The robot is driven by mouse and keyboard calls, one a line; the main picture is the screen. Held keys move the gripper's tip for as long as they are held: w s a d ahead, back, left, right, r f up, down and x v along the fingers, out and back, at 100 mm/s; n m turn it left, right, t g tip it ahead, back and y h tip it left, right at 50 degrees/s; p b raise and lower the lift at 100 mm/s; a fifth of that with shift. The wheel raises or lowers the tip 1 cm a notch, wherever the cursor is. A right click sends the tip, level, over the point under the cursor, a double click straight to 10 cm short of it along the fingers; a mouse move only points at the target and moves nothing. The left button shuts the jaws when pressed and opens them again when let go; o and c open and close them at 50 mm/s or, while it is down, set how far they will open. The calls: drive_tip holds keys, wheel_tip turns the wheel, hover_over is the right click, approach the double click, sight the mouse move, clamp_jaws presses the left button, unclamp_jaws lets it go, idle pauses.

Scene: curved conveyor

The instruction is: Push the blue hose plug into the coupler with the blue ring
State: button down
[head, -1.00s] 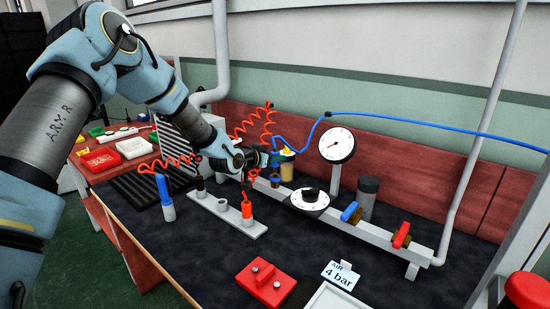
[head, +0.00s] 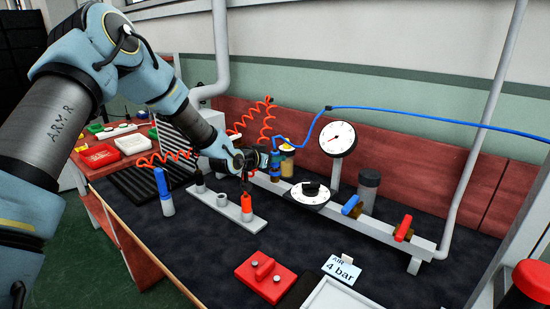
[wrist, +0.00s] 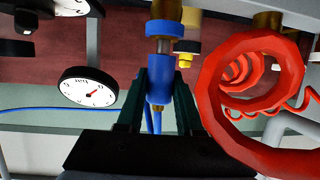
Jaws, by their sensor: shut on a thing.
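The blue hose plug (wrist: 157,90) is between the dark fingers of my gripper (wrist: 158,100), which is shut on it. Its blue hose trails away behind it. The plug's bare metal nose points at the coupler with the blue ring (wrist: 160,29), in line with it; some metal shows between plug and ring. I cannot tell how far the tip is inside. In the head view my gripper (head: 266,159) is at the white rail, with the blue plug (head: 275,156) above the coupler; the joint between them is small and partly hidden.
A plug stand (head: 230,213) is in front. A red coiled hose (wrist: 245,90) hangs close beside my gripper.

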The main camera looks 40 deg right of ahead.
drive_tip(key=shift+f+b, duration=0.6)
drive_tip(key=shift+f, duration=0.15)
drive_tip(key=shift+c, duration=2.4)
unclamp_jaws()
drive_tip(key=b+v, duration=0.2)
drive_tip(key=v, duration=0.9)
